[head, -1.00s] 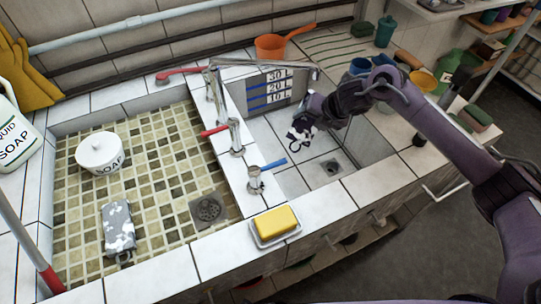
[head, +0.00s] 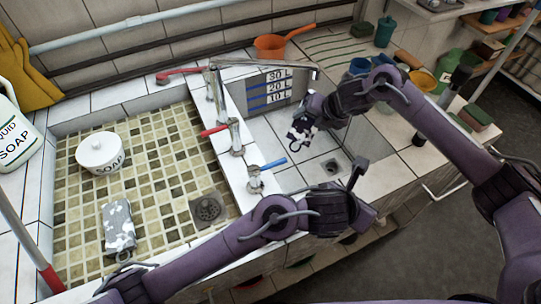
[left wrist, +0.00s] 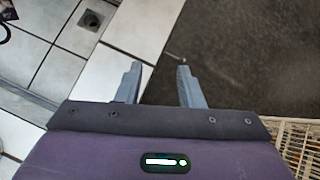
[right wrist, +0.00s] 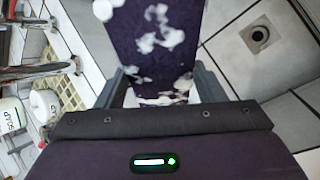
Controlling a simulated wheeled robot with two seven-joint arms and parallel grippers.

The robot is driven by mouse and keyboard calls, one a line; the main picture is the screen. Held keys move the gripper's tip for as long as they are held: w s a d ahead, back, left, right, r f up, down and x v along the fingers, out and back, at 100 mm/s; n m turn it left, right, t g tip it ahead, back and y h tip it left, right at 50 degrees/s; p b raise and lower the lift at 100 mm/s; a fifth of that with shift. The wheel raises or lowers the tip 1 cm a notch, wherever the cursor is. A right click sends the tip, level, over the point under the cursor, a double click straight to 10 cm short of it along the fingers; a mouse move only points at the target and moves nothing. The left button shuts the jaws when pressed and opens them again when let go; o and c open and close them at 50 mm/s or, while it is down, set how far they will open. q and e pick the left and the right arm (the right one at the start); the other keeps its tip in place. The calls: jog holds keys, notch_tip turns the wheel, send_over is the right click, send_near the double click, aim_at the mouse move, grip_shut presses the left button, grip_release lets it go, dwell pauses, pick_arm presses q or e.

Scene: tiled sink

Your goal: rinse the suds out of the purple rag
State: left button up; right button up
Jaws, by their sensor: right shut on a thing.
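The purple rag (head: 301,132), spotted with white suds, hangs from my right gripper (head: 312,118) inside the right basin (head: 285,178). In the right wrist view the rag (right wrist: 150,45) lies between the shut fingers (right wrist: 168,90), with white foam patches on it. The tap spout (head: 285,67) reaches over the right basin; I see no water running. The blue-handled tap (head: 268,166) and red-handled tap (head: 226,130) stand on the divider. My left gripper (head: 357,190) is over the front counter edge; its fingers (left wrist: 157,75) are apart and empty.
A grey, suds-spotted cloth (head: 118,228) and a white soap pot (head: 100,152) are in the left mosaic basin (head: 165,150). A drain (head: 332,167) is in the right basin. An orange scoop (head: 272,46) stands behind. Bowls and bottles crowd the right counter.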

pick_arm(q)
jog(key=w+m, duration=0.1)
jog(key=w+a+r+m+h, duration=0.1)
jog(key=w, duration=0.1)
jog(key=w+m, duration=0.1)
jog(key=shift+w+a+r+m+g, duration=0.2)
jog(key=shift+w+a+m+g, duration=0.15)
jog(key=shift+w+m+g, duration=0.05)
jog(key=w+a+r+m+g, duration=0.1)
jog(key=w+a+m+g, duration=0.1)
jog(key=w+a, duration=0.3)
notch_tip(320, 180, up, 5)
jog(key=g+y, duration=0.1)
jog(key=y, duration=0.1)
send_over(277, 164)
jog(key=shift+f, duration=0.2)
jog(key=w+a+r+n+g+y, duration=0.1)
jog(key=a+r+n, duration=0.1)
jog(key=a+r, duration=0.4)
jog(key=x, duration=0.8)
jog(key=a+x, duration=0.1)
jog(key=x, duration=0.3)
jog(key=shift+s+f, duration=0.2)
jog(key=shift+f, duration=0.3)
grip_shut()
